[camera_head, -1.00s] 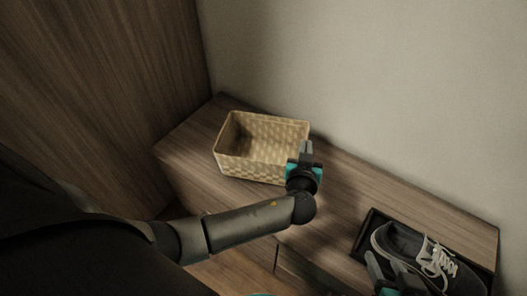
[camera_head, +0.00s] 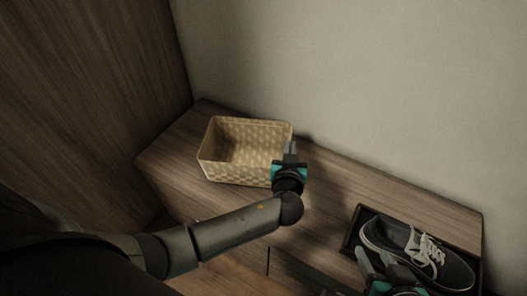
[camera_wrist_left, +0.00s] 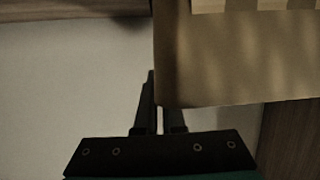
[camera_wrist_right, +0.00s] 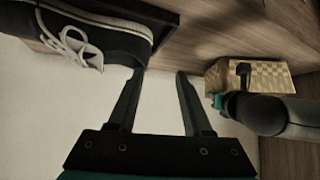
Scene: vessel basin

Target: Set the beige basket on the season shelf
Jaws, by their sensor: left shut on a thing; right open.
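The beige woven basket (camera_head: 225,172) is upright and empty, at the left part of a wooden bench top. I cannot tell whether it rests on the wood or is slightly raised. My left gripper (camera_head: 290,150) is shut on the basket's right end wall; the wall also fills the upper right of the left wrist view (camera_wrist_left: 225,70). My right gripper (camera_head: 374,258) is open and empty beside the shoe; its spread fingers show in the right wrist view (camera_wrist_right: 160,75). I cannot make out which surface is the season shelf.
A dark shoe with white laces (camera_head: 415,245) lies in a black tray (camera_head: 352,232) at the right of the wooden bench (camera_head: 325,185). A tall wooden panel (camera_head: 90,90) stands at the left and a plain wall (camera_head: 360,80) behind. Bare wood lies between basket and tray.

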